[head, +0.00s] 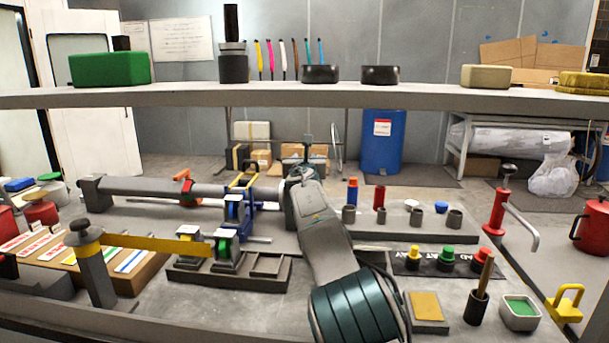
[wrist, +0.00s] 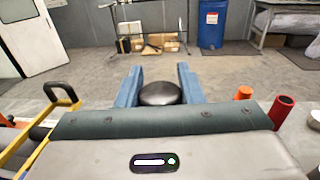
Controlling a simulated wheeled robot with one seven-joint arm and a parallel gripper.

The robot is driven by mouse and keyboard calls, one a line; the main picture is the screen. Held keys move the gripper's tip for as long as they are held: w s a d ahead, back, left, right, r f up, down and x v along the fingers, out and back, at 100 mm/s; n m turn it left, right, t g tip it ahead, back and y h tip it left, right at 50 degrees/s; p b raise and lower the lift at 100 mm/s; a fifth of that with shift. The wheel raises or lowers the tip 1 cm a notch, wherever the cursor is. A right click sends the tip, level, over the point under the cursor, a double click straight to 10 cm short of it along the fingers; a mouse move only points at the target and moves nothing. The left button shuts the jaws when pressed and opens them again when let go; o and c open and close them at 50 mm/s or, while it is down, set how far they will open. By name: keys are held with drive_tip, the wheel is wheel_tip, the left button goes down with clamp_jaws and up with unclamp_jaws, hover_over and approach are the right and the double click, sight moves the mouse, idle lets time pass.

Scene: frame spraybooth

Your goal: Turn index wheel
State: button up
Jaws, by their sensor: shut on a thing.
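My gripper (wrist: 160,70) shows in the wrist view as two blue fingers, one on each side of a dark, domed round piece. I take this piece for the index wheel (wrist: 160,93); only its upper part shows, and its lower part is hidden behind my gripper's body. The fingers are shut on it. In the head view my arm reaches from the bottom centre up to the right end of a long grey tube (head: 150,188). There my arm hides the fingertips and most of the wheel.
A blue and yellow clamp (head: 236,208) stands close left of my gripper. Red and orange cylinders and grey cups (head: 348,214) stand to its right. A long shelf (head: 300,96) crosses the view above.

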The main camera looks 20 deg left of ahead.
drive_tip(key=shift+f+n+g+y+b, duration=0.3)
drive_tip(key=shift+n+y+b, duration=0.25)
drive_tip(key=shift+y, duration=0.15)
drive_tip(key=shift+d+n+g+y+b, duration=0.1)
drive_tip(key=shift+n+g+y+b, duration=0.2)
drive_tip(key=shift+y+b, duration=0.25)
drive_tip(key=shift+w+d+r+n+g+y, duration=0.1)
drive_tip(key=shift+r+n+g+y, duration=0.2)
drive_tip(key=shift+n+g+y, duration=0.2)
drive_tip(key=y, duration=0.1)
drive_tip(key=n+g+y, duration=0.1)
drive_tip(key=a+n+g+y, duration=0.1)
drive_tip(key=shift+s+r+n, duration=0.25)
drive_tip(key=shift+s, duration=0.05)
drive_tip(key=shift+s+a+n+g+y+p, duration=0.1)
drive_tip(key=shift+n+g+y+p, duration=0.25)
drive_tip(key=shift+n+g+y, duration=0.25)
drive_tip(key=shift+s+a+n+g+y+p, duration=0.1)
drive_tip(key=shift+n+g+y+p, duration=0.25)
drive_tip(key=shift+g+y, duration=0.35)
drive_tip(key=shift+s+a+f+n+g, duration=0.1)
drive_tip(key=shift+f+n+g, duration=0.05)
drive_tip(key=shift+n+g, duration=0.3)
